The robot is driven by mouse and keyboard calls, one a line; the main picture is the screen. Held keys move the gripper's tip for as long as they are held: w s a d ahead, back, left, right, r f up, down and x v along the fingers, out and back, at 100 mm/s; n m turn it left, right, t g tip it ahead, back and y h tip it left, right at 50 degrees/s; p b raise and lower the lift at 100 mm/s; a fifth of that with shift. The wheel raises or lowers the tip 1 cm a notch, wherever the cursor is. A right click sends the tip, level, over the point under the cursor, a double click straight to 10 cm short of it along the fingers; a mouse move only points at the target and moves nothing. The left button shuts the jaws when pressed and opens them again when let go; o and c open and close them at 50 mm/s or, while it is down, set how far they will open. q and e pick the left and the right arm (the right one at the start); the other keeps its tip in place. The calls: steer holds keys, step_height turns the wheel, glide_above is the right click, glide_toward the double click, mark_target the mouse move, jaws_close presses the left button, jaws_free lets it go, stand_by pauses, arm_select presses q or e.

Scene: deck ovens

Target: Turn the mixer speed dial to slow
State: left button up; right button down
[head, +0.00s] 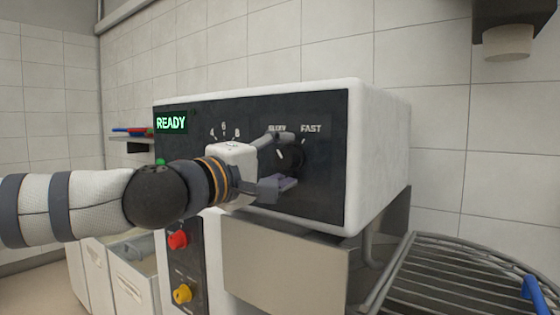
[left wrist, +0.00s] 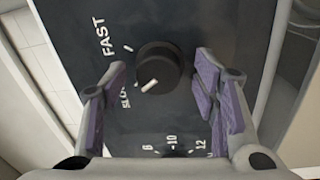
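The black mixer speed dial (left wrist: 160,66) sits on the dark panel (head: 322,190), between the fingers in the left wrist view. Its white pointer mark (left wrist: 149,86) lies on the side near the partly hidden SLOW label (left wrist: 125,94); I cannot tell whether it lines up exactly. The FAST label (left wrist: 101,37) is clear. In the head view the dial (head: 292,158) shows partly behind my fingers. My left gripper (head: 280,162) is open, its purple-padded fingers on either side of the dial with gaps to it in the left wrist view (left wrist: 162,78). My right gripper is not in view.
A second, numbered dial scale (head: 224,131) is partly behind my left gripper. A green READY display (head: 171,122) is lit. Red (head: 178,240) and yellow (head: 182,293) knobs sit below. A wire rack (head: 455,265) stands at lower right.

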arm_select(q)
steer(key=r+v, duration=0.1)
steer(key=v, duration=1.1)
steer(key=s+d+f+m+g+y+p, duration=0.1)
steer(key=s+d+f+g, duration=0.2)
steer(key=f, duration=0.9)
steer(key=s+d+f+m+g+y+p, duration=0.1)
steer(key=s+d+f+g, duration=0.15)
steer(key=f, duration=1.05)
steer(key=s+a+f+m+g+y+p, duration=0.15)
steer(key=s+f+g, duration=0.35)
steer(key=s+f, duration=0.65)
steer(key=s+a+f+m+g+y+p, duration=0.25)
steer(key=s+a+f, duration=0.25)
steer(key=s+f, duration=0.55)
steer(key=s+a+f+m+g+y, duration=0.2)
steer(key=s+a+g+y, duration=0.2)
steer(key=s+a, duration=1)
steer(key=s+y+p, duration=0.1)
steer(key=s, duration=0.3)
steer(key=shift+f, duration=0.25)
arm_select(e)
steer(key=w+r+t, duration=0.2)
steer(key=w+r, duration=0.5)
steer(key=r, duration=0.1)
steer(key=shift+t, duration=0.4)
